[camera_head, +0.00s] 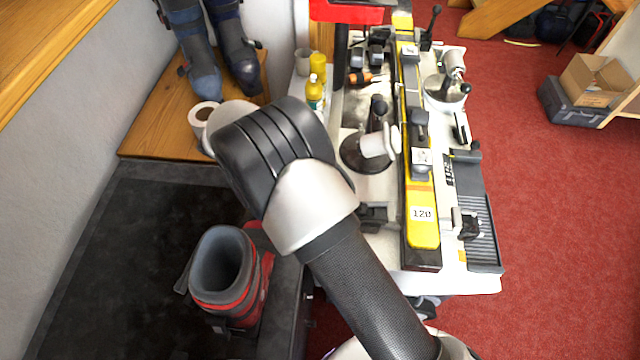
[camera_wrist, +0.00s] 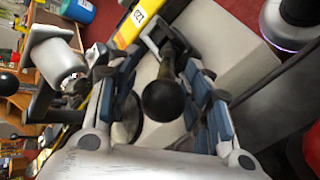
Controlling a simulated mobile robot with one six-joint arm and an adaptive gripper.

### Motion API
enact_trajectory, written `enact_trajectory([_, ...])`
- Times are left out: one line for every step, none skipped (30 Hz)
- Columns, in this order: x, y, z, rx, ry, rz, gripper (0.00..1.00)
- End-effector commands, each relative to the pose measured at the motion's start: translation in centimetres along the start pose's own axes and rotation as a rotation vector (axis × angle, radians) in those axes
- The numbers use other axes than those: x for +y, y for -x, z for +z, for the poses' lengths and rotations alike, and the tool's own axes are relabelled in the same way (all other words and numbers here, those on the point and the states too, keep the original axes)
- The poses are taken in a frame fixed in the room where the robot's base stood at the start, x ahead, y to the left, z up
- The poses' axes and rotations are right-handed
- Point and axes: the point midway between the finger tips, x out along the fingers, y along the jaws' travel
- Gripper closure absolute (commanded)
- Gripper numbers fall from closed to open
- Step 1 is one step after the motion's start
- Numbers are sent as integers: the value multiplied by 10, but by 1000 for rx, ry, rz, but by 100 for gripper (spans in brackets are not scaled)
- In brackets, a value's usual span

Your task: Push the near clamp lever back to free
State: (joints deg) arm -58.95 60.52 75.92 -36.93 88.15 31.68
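The near clamp (camera_head: 372,216) shows in the head view as a dark block at the bench's left edge, beside the yellow ski; my arm hides its lever. In the wrist view the black clamp bracket (camera_wrist: 166,42) sits near the ski (camera_wrist: 128,32). Its lever ends in a black ball knob (camera_wrist: 168,101) pointing toward the camera. My gripper (camera_wrist: 163,73) is open, with blue-padded fingers on either side of the lever and knob. I cannot tell whether a finger touches it. The gripper itself is hidden behind my arm in the head view.
A round-based vise with a white cylinder (camera_head: 380,142) stands farther along the bench, and shows at left in the wrist view (camera_wrist: 60,62). The ski (camera_head: 422,232) runs along the bench. A ski boot (camera_head: 226,275) stands at lower left. Red floor (camera_head: 560,230) at right is clear.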

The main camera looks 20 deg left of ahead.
Motion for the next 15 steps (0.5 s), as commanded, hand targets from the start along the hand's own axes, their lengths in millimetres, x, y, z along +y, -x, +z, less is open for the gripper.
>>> enact_trajectory([0, 1, 0, 3, 0, 0, 49])
enact_trajectory([0, 1, 0, 4, 0, 0, 48])
enact_trajectory([0, 2, -1, 5, -1, -1, 48])
enact_trajectory([0, 2, -1, 5, -1, -1, 48])
enact_trajectory([0, 2, -1, 6, -1, -1, 48])
enact_trajectory([0, 2, -1, 7, -1, -1, 48])
enact_trajectory([0, 2, -1, 7, -2, -1, 48])
enact_trajectory([0, 2, -1, 8, -2, -1, 48])
enact_trajectory([0, 3, -1, 8, -2, -1, 48])
enact_trajectory([0, 3, -1, 9, -2, -1, 48])
enact_trajectory([0, 4, -1, 9, -2, -1, 48])
enact_trajectory([0, 6, -1, 10, -2, -1, 48])
enact_trajectory([0, 8, -1, 10, -3, -1, 48])
enact_trajectory([0, 11, -2, 10, -3, -1, 48])
enact_trajectory([0, 16, -2, 12, -4, -1, 48])
